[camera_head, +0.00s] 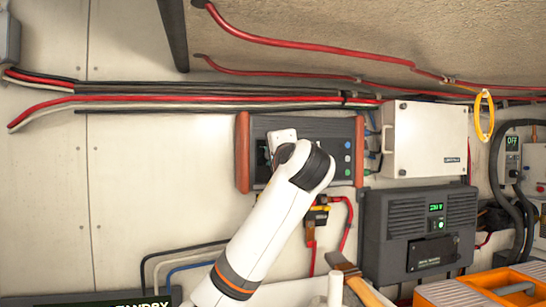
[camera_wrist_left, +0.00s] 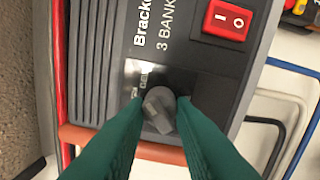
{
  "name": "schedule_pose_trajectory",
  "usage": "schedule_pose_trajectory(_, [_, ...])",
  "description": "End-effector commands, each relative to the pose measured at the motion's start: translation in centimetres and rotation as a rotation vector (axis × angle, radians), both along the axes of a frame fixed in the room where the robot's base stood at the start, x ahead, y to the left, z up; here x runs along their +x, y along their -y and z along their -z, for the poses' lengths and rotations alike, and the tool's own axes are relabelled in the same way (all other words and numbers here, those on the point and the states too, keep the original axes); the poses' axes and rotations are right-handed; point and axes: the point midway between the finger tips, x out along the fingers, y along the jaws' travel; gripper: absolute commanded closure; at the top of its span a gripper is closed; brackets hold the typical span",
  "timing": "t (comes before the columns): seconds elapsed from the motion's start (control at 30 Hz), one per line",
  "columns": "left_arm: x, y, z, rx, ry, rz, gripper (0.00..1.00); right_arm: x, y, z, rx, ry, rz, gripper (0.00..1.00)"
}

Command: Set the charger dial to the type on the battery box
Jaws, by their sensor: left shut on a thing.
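The charger (camera_head: 330,130) is a dark, ribbed wall unit with orange-red end caps. My left arm reaches up to it, and its white wrist hides the dial in the head view. In the left wrist view, the green fingers of my left gripper (camera_wrist_left: 160,106) are shut on the grey dial knob (camera_wrist_left: 157,116), one on each side. Small white lettering shows beside the knob but is mostly covered, so I cannot read the dial's setting. I cannot pick out the battery box or its type label with certainty. My right gripper is out of view.
A red rocker switch (camera_wrist_left: 228,20) sits on the charger face near the dial. A white box (camera_head: 425,140) and a dark grey unit (camera_head: 385,235) with a green display are on the wall to the right. An orange case (camera_head: 460,292) is at lower right. Cables run along the wall.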

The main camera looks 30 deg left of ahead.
Motion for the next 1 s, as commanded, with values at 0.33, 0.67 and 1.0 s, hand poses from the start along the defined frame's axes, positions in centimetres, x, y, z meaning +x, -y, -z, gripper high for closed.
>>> schedule_pose_trajectory(0.33, [0.03, 0.06, 0.00, 0.009, -0.008, 0.002, 1.00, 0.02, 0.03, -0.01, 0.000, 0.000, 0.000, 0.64])
schedule_pose_trajectory(0.67, [0.02, 0.04, 0.01, 0.007, -0.008, 0.002, 0.56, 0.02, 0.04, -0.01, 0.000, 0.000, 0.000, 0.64])
schedule_pose_trajectory(1.0, [-0.64, 0.92, 0.18, 0.008, -0.004, 0.004, 0.56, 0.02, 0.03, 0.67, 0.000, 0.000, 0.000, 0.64])
